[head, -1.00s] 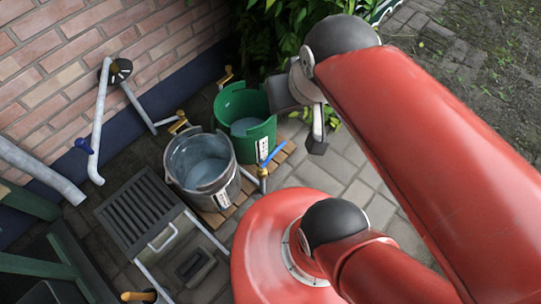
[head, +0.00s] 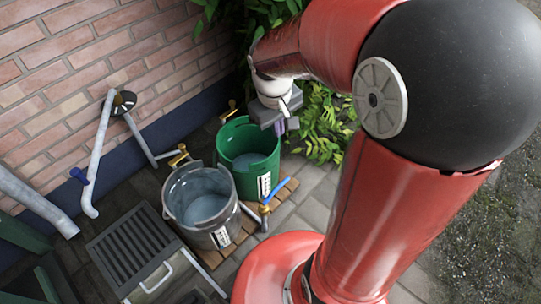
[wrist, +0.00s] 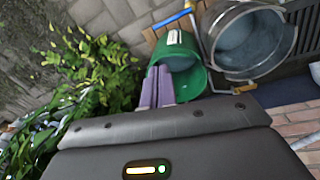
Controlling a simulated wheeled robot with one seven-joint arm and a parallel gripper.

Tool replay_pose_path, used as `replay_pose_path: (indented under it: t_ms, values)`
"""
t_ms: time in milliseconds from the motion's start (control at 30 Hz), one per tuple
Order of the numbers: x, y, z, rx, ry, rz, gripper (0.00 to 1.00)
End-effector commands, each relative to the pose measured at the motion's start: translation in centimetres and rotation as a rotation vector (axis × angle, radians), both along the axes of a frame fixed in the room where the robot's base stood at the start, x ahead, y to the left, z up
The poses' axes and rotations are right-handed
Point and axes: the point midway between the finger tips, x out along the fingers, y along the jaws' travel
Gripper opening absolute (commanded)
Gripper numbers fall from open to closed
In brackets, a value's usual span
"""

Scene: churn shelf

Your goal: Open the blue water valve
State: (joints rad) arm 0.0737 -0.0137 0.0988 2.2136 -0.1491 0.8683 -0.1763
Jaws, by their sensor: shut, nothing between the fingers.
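A brass valve (head: 264,209) with a long blue lever (head: 277,190) stands in front of the two buckets. The lever slants up to the right, and it also shows in the wrist view (wrist: 171,19). My gripper (head: 280,127) hangs over the far right side of the green bucket, apart from the blue lever. In the wrist view its purple fingers (wrist: 157,88) are together and empty, with the green bucket just beyond them.
The green bucket (head: 228,140) and a metal bucket (head: 184,222) of water stand on wooden slats (head: 245,228). Brass taps (head: 179,156) are behind them. A grated drain (head: 132,245) lies at left. Leafy plants (head: 325,128) grow beside my gripper. Paving (head: 318,208) right of the lever is clear.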

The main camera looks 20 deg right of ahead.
Motion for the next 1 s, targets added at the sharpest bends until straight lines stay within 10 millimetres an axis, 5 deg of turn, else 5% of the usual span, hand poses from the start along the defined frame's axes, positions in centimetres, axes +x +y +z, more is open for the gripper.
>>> replay_pose_path:
  t_ms: [300, 500, 1000]
  values:
    - [4.4, -0.4, -11.5, -0.005, 0.211, 0.14, 0.0]
    - [5.4, -0.4, -16.0, 0.007, 0.283, 0.196, 0.0]
    - [5.7, -0.4, -17.5, 0.012, 0.305, 0.214, 0.0]
